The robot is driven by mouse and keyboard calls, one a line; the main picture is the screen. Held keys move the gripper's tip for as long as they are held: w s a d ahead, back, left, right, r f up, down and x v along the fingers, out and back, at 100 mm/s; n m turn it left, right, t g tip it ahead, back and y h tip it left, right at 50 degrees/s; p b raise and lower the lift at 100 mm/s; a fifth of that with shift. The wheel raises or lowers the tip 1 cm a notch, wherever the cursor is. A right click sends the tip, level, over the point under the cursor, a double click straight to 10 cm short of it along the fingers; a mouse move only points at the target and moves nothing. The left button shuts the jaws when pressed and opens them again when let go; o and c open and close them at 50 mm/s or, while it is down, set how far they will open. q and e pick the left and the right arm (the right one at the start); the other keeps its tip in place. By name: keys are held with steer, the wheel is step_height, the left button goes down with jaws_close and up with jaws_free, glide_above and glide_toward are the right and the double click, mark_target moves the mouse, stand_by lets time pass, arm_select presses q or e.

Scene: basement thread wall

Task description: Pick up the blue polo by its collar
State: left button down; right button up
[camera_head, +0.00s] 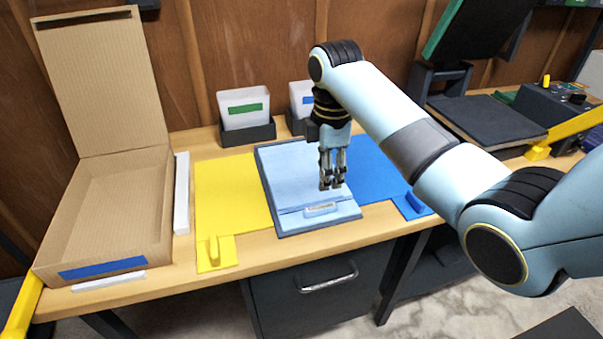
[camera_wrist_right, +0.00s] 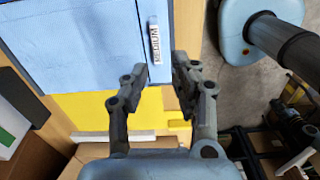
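The light blue polo (camera_head: 290,175) lies folded flat on a grey-blue board (camera_head: 285,232) in the middle of the bench. A band at its front edge carries a white size label (camera_head: 321,209); I cannot clearly make out the collar's shape. In the right wrist view the polo (camera_wrist_right: 80,45) fills the upper left, and the label (camera_wrist_right: 155,44) reads MEDIUM. My right gripper (camera_head: 332,186) points down above the right part of the polo, just behind the label. Its fingers (camera_wrist_right: 160,72) are apart with nothing held between them. My left gripper is in neither view.
An open cardboard box (camera_head: 105,210) stands at the left. A yellow mat (camera_head: 228,190) and a blue mat (camera_head: 372,172) flank the board. A dark press (camera_head: 487,125) is at the right. A drawer (camera_head: 320,290) hangs below the bench.

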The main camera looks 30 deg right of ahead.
mark_target(321, 207)
steer(key=f, duration=0.3)
steer(key=shift+w+f+n, duration=0.3)
steer(key=shift+w+f, duration=0.2)
steer(key=shift+f, duration=0.2)
steer(key=f, duration=0.5)
steer(key=shift+a, duration=0.2)
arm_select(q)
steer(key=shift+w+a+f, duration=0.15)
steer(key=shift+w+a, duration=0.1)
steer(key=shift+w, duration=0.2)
arm_select(e)
steer(key=shift+c, duration=0.4)
jaws_close()
